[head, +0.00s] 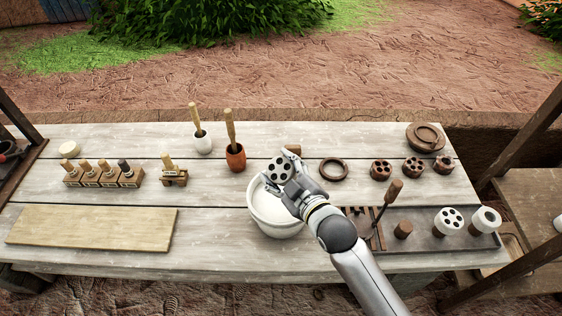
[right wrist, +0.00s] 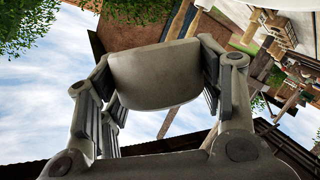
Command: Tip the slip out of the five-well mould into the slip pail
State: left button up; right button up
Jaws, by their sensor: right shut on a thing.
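The white mould (head: 280,168), a round block with several dark wells in its face, is held above the slip pail (head: 275,226). The mould is tipped on its side, its welled face turned towards the head camera. My right gripper (head: 286,174) is shut on it; in the right wrist view the mould (right wrist: 155,75) shows as a pale rounded body between the two fingers. The pail is white and upright, with a pale inside partly hidden by the gripper. No pouring stream is visible. My left gripper is in neither view.
A dark tray (head: 425,243) at the right holds another white welled block (head: 450,220) and a white roll-like piece (head: 485,220). A brown ring (head: 333,169) and brown welled blocks (head: 413,167) stand behind. An orange pot (head: 235,158) is left of the pail; a board (head: 92,228) lies further left.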

jog(key=m+p, duration=0.1)
jog(key=p, duration=0.1)
jog(key=m+g+p, duration=0.1)
jog(key=p, duration=0.2)
jog(key=shift+w+r+g+y, duration=0.1)
jog(key=shift+r+g+y, duration=0.2)
jog(key=shift+m+g+p, duration=0.3)
jog(key=shift+m+p, duration=0.15)
jog(key=shift+m, duration=0.15)
jog(key=shift+f+m, duration=0.25)
jog(key=shift+m, duration=0.05)
